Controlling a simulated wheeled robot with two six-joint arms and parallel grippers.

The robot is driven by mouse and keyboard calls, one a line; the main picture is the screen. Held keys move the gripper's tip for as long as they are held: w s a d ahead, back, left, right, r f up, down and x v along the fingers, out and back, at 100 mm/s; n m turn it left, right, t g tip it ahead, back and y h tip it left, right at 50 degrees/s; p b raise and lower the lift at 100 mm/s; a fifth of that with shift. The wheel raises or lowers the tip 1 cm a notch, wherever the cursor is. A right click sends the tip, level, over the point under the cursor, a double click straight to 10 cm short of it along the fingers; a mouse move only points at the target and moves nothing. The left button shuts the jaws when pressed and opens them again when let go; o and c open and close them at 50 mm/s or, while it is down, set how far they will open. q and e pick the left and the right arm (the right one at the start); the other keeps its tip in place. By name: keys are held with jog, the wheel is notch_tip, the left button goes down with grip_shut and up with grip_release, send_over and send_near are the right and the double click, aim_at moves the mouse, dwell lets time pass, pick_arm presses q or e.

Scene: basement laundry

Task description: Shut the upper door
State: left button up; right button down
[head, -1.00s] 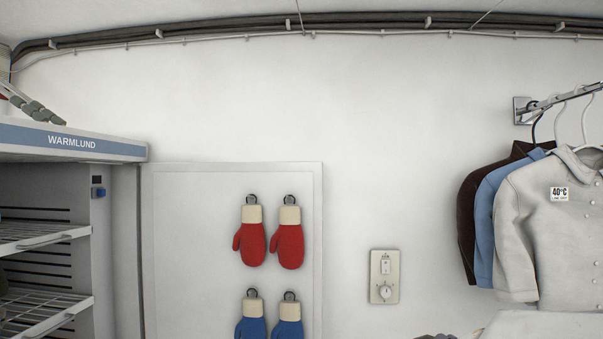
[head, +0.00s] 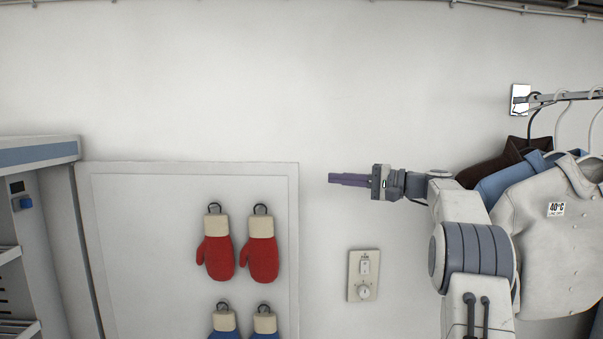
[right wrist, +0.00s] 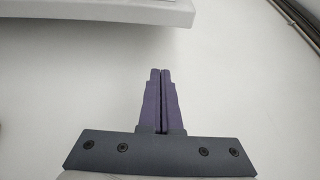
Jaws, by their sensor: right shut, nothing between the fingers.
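The upper door (head: 140,250) is the pale panel right of the open cabinet (head: 45,215). It stands wide open, its inner face towards me, with red mittens (head: 238,255) and blue mittens (head: 243,323) hanging on it. Its lower part is below the picture. My right gripper (head: 331,179) is shut and empty, pointing left, just right of the door's right edge in the picture, apart from it in this view. In the right wrist view its purple fingers (right wrist: 160,71) are together with nothing between them. My left gripper is not in view.
A switch plate with a dial (head: 363,276) is on the wall below my right gripper. Shirts (head: 550,215) hang from a wall rail (head: 565,98) at the right, behind my right arm. A white edge (right wrist: 130,10), which I cannot identify, crosses the right wrist view's upper left.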

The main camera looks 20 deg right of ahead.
aim_at(303, 176)
jog(key=p+x, duration=0.1)
jog(key=x, duration=0.2)
jog(key=p+x, duration=0.2)
jog(key=x, duration=0.1)
jog(key=p+x, duration=0.1)
jog(key=x, duration=0.2)
jog(key=shift+a+r+p, duration=0.25)
jog(key=shift+r+p, duration=0.1)
jog(key=shift+s+a+f, duration=0.15)
jog(key=shift+f, duration=0.1)
jog(key=shift+s+a, duration=0.25)
jog(key=shift+s, duration=0.6)
jog(key=shift+s+a+f+p, duration=0.1)
jog(key=shift+s+a+p, duration=0.3)
jog(key=shift+s, duration=0.35)
